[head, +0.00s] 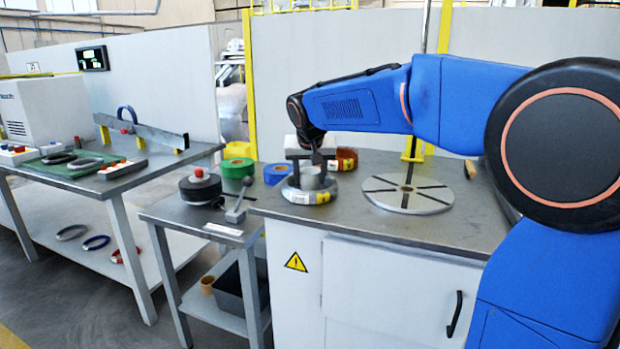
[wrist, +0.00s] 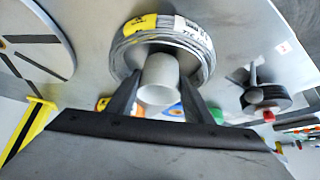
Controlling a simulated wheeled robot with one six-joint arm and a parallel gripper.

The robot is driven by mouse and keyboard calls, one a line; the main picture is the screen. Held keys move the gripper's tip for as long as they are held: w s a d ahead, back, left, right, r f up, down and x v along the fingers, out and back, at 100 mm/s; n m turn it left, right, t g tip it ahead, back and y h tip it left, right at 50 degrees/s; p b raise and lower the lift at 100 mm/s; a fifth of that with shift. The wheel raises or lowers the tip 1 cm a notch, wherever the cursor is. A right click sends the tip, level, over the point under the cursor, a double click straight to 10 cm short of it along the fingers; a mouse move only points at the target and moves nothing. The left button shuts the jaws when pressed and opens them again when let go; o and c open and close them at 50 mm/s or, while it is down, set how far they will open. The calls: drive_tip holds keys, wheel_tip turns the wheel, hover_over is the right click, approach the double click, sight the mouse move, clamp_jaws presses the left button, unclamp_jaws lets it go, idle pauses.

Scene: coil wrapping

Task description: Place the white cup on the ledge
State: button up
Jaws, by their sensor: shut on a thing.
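The white cup (head: 313,178) shows as a pale grey-white cylinder at the wire coil (head: 292,194) on the grey bench top. In the wrist view the cup (wrist: 159,80) lies between the two dark fingers of my gripper (wrist: 159,78), with the coil (wrist: 125,57) behind and around it. My gripper (head: 312,168) points down and is shut on the cup. Whether the cup's base touches anything is hidden. No part is clearly recognisable as a separate ledge; the bench top (head: 350,215) has a straight front edge.
A round slotted turntable (head: 408,194) lies right of the coil. A black-and-grey reel (head: 200,188) sits on the lower side table. Bare bench shows in front of the turntable.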

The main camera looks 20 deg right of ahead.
drive_tip(key=shift+f, duration=0.25)
drive_tip(key=shift+f, duration=0.15)
drive_tip(key=o, duration=1)
drive_tip(key=v, duration=1.2)
drive_tip(key=shift+r, duration=0.2)
